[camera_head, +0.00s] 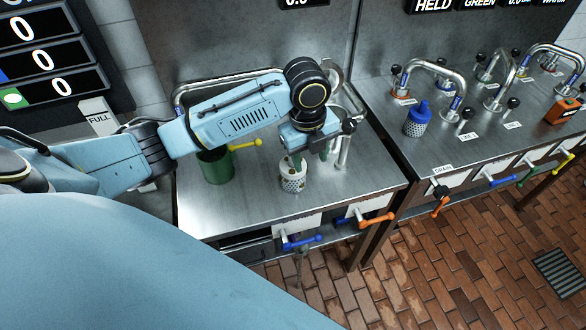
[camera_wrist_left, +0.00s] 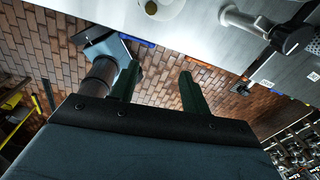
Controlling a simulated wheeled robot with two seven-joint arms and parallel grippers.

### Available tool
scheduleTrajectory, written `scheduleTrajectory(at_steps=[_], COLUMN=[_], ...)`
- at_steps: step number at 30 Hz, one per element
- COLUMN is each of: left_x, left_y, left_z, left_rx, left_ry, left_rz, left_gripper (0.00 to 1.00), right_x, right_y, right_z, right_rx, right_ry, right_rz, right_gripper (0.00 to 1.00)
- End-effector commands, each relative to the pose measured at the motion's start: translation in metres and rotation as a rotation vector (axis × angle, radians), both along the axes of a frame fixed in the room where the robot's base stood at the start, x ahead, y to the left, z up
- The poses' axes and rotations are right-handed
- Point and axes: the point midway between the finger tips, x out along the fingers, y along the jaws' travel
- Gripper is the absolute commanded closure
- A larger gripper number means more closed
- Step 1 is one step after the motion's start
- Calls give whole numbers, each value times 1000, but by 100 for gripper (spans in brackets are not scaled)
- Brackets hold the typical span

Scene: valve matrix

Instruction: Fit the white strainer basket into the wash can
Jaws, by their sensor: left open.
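The white strainer basket (camera_head: 293,181), with dark holes in its side, stands upright on the steel counter in the head view. My left gripper (camera_head: 311,157) is open just above and to the right of it, with one finger close to its rim. I cannot tell whether they touch. A dark green can (camera_head: 216,168), which looks like the wash can, stands further left, partly behind my arm. In the left wrist view the two fingers (camera_wrist_left: 161,80) are apart with nothing between them. My right gripper is not in view.
The steel counter (camera_head: 240,213) is clear in front of the can and basket. Curved taps rise behind. A blue-topped basket (camera_head: 418,120) and an orange block (camera_head: 562,111) are on the right counter. Blue (camera_head: 301,242) and orange (camera_head: 376,219) valve handles stick out in front.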

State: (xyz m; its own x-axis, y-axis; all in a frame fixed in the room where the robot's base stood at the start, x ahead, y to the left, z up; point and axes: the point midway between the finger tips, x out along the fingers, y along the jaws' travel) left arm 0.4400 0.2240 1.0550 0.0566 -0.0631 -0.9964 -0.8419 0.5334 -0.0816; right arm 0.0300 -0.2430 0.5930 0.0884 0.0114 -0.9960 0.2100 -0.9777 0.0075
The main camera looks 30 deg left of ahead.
Motion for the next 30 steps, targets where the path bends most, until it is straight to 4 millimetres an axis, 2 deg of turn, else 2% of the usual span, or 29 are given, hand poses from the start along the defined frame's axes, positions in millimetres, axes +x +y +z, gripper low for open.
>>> scheduleTrajectory(at_steps=[1,6,11,14,24,30], left_x=[14,37,44,44,44,43], left_y=[17,54,70,72,71,70], left_z=[15,51,67,59,-2,-15], left_rx=[28,66,72,72,71,71], left_ry=[1,33,48,53,52,49], left_rz=[-54,-211,-273,-284,-283,-284], left_gripper=[53,53,53,53,53,53], right_x=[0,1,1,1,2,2], right_y=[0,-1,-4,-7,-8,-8], right_z=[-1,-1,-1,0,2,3], right_rx=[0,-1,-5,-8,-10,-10], right_ry=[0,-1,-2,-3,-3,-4], right_rz=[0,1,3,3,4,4], right_gripper=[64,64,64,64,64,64])
